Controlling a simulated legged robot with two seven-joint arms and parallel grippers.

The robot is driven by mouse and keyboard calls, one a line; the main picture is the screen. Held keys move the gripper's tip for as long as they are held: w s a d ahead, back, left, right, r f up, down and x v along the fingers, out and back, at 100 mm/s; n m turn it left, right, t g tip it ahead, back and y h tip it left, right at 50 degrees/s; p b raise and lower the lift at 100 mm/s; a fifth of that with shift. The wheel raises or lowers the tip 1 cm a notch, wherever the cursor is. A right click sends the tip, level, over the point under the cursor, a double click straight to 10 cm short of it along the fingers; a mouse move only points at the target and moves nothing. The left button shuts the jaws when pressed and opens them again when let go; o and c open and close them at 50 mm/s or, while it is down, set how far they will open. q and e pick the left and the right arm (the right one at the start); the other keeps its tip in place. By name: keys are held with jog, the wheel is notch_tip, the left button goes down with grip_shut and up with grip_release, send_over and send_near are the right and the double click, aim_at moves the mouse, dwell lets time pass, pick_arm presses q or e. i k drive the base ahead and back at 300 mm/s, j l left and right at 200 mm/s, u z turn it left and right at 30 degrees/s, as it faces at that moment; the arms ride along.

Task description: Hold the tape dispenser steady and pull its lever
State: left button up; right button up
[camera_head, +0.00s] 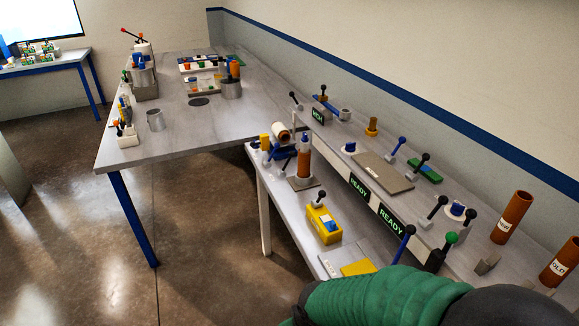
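What looks like the tape dispenser (281,150) is a small blue body with a pale brown roll. My green-sleeved arm crosses the bottom right, far from the dispenser. Neither gripper shows in view.
A yellow box (323,225) with a black-knobbed lever stands on the lower bench. Several levers, READY signs (390,222) and brown tubes (512,217) line the raised shelf. A grey table (190,125) with a metal cup (155,120) stands behind left. The floor at left is clear.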

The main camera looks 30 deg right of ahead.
aim_at(322, 194)
jog(key=i+z, duration=0.3)
jog(key=z, duration=0.15)
jog(key=i+j+z, duration=0.15)
jog(key=z, duration=0.3)
jog(key=i+j+z, duration=0.25)
jog(key=z, duration=0.2)
jog(key=i+j+z, duration=0.25)
jog(key=z, duration=0.2)
jog(key=i+j+z, duration=0.15)
jog(key=j+z, duration=0.75)
jog(key=i, duration=0.05)
